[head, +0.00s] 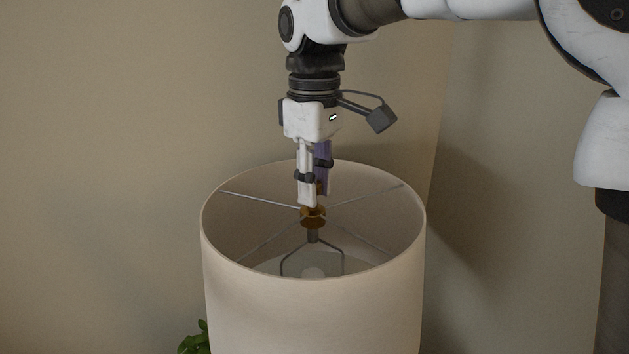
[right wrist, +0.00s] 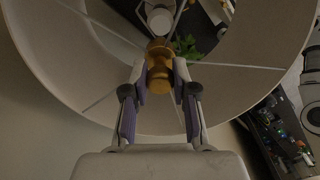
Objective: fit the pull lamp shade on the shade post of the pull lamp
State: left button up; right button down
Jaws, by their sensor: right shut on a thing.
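The pull lamp shade (head: 312,318) is a large cream drum, open at the top, with thin metal spokes meeting at a brass hub (head: 313,219). My right gripper (head: 313,200) points straight down into its top and is shut on the brass hub, which also shows between the fingers in the right wrist view (right wrist: 158,68). The shade hangs about level. Inside it, the pull lamp's grey wire frame and post (head: 313,237) stand just below the hub. Whether post and hub touch, I cannot tell. The shade wall hides the rest of the lamp. My left gripper is out of view.
A green plant (head: 195,340) shows at the shade's lower left; its leaves also show through the shade in the right wrist view (right wrist: 187,46). A plain beige wall (head: 110,150) stands behind. A dark shelf with small items (right wrist: 285,135) lies at right in the wrist view.

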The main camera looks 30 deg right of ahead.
jog(key=shift+f, duration=1.15)
dwell(0.4)
jog(key=c, duration=0.8)
grip_release()
jog(key=shift+c, duration=0.2)
notch_tip(320, 180, up, 12)
jog(key=shift+r, duration=0.1)
